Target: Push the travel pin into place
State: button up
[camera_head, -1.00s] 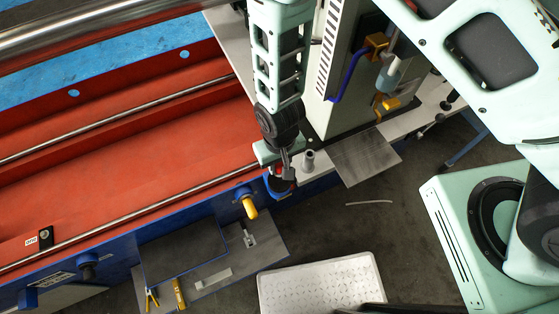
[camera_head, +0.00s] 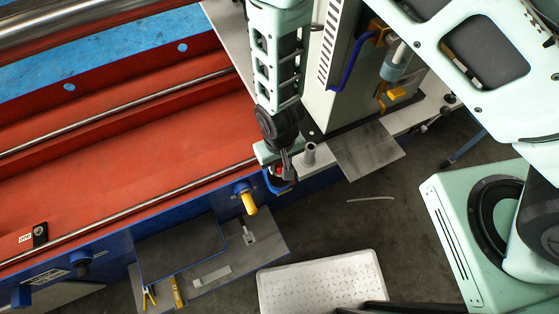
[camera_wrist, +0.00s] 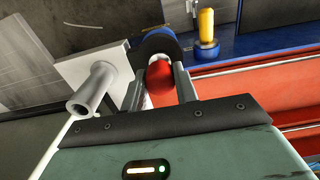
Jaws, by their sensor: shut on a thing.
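My gripper (camera_head: 286,172) points down at the near edge of the red and blue machine bed, beside a short grey post. In the wrist view its two fingers (camera_wrist: 160,88) are closed around a red rounded knob (camera_wrist: 160,84). This knob may be the travel pin's head; its shaft and any hole are hidden. A dark blue rounded part (camera_wrist: 160,43) lies just beyond the knob, and I cannot tell whether they touch. The grey hollow post (camera_wrist: 93,90) on its square plate stands left of the fingers and also shows in the head view (camera_head: 310,152).
A yellow handle on a blue base (camera_head: 249,202) is close by on the machine's side. A tall pale column (camera_head: 340,80) stands right of my arm. A dark shelf with small tools (camera_head: 210,255) and a white tray (camera_head: 320,284) are in front.

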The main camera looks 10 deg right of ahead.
jog(key=o, duration=1.1)
jog(key=shift+f, duration=0.15)
jog(key=shift+c, duration=0.2)
notch_tip(320, 180, up, 17)
jog(key=b, duration=0.2)
jog(key=shift+r, duration=0.2)
jog(key=s+d+r+n, duration=0.4)
jog(key=s+d+r, duration=0.4)
jog(key=s+r, duration=0.3)
jog(key=shift+r+n+y, duration=0.3)
jog(key=shift+r, duration=0.65)
